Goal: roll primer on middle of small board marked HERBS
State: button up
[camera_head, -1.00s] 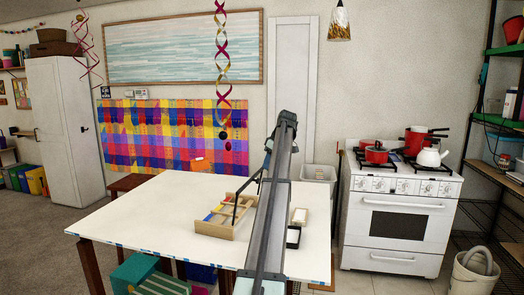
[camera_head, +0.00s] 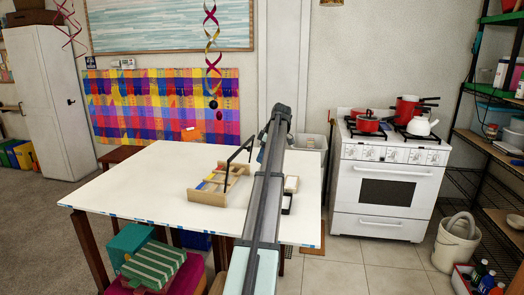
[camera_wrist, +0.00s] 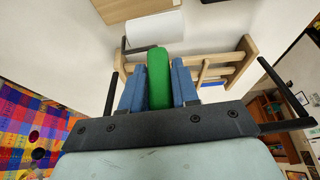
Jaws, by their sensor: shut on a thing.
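My gripper (camera_wrist: 158,72) has its two blue fingers shut on the green handle (camera_wrist: 158,95) of a paint roller. The roller's white sleeve (camera_wrist: 153,28) lies beyond the fingertips in the wrist view, on a thin dark frame. A small wood-edged piece with a pale face (camera_head: 291,184) lies on the table right of my arm. A black-edged tray with a white inside (camera_head: 286,204) lies just in front of it. I can read no HERBS marking. In the head view my arm hides most of the gripper. I cannot tell whether the sleeve touches anything.
A wooden rack (camera_head: 208,197) with coloured pieces stands on the white table (camera_head: 150,180), left of my arm; it also shows in the wrist view (camera_wrist: 238,62). The table's left part is clear. A white stove (camera_head: 385,195) stands to the right, apart from the table.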

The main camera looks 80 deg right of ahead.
notch_tip(320, 180, down, 3)
jog(key=shift+f, duration=0.15)
jog(key=shift+s+f, duration=0.25)
jog(key=shift+f, duration=0.05)
jog(key=shift+s+d, duration=0.15)
jog(key=shift+s, duration=0.75)
jog(key=shift+s+d, duration=0.1)
jog(key=shift+s, duration=0.8)
jog(key=shift+w+d, duration=0.1)
jog(key=shift+d, duration=0.4)
jog(key=shift+w+d, duration=0.15)
jog(key=shift+w, duration=0.05)
jog(key=shift+w+a, duration=0.2)
jog(key=shift+w, duration=1.65)
jog(key=shift+d, duration=0.85)
jog(key=shift+s, duration=2.05)
jog(key=shift+w+d, duration=0.55)
jog(key=shift+d, duration=0.1)
jog(key=shift+w+a, duration=0.1)
jog(key=shift+w, duration=1.4)
notch_tip(320, 180, up, 8)
